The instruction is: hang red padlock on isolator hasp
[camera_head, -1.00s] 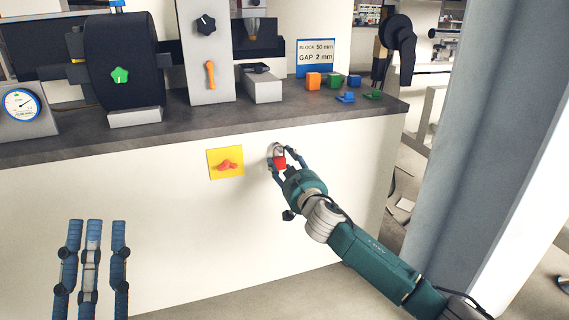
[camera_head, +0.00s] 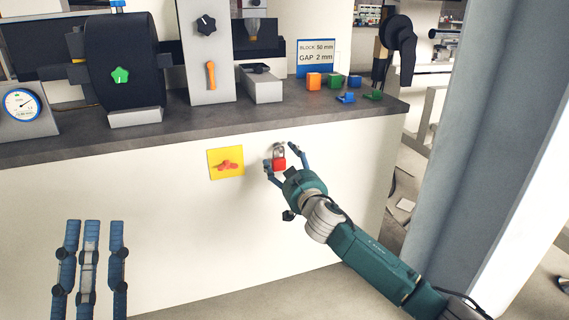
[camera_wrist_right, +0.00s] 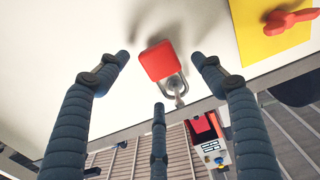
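The red padlock (camera_head: 279,165) hangs by its grey shackle from a small peg on the white cabinet front. In the right wrist view the padlock (camera_wrist_right: 158,61) appears with its body above its shackle, and the shackle is around or against the peg. My right gripper (camera_head: 282,160) has its fingers spread around the padlock. In the wrist view clear gaps show between the fingers and the padlock. The isolator is a yellow plate (camera_head: 214,174) with a red handle (camera_head: 228,165), left of the padlock. My left gripper (camera_head: 93,224) is empty, fingers apart, at lower left.
A dark worktop (camera_head: 190,118) juts above the cabinet front. It carries machine parts, a dial gauge (camera_head: 22,104), coloured blocks (camera_head: 335,80) and a blue sign (camera_head: 315,58). A grey column (camera_head: 490,150) stands at the right. The cabinet front below the isolator is clear.

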